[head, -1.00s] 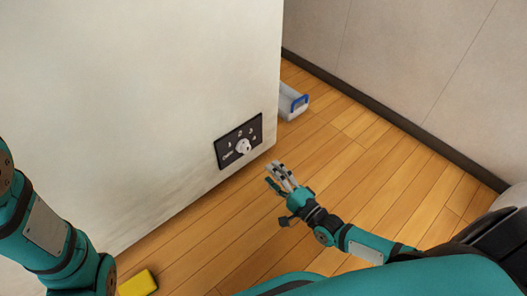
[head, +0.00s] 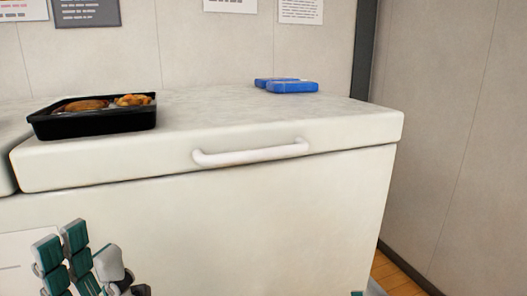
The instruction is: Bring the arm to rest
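My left gripper (head: 88,258) shows at the lower left of the head view. Its teal and grey fingers point up and stand apart, with nothing seen between them. It is in front of the white chest freezer (head: 260,225), below the lid's left part. Its wrist and arm are cut off by the bottom edge. A small teal and grey piece of my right arm or gripper (head: 366,290) shows at the bottom edge, right of the middle. Its fingers cannot be made out.
A black bento tray (head: 95,122) with fried food stands on the lid at the left. Blue packs (head: 292,87) lie at the lid's back right. A white handle (head: 250,155) juts from the lid's front. Wooden floor (head: 400,275) shows at the lower right.

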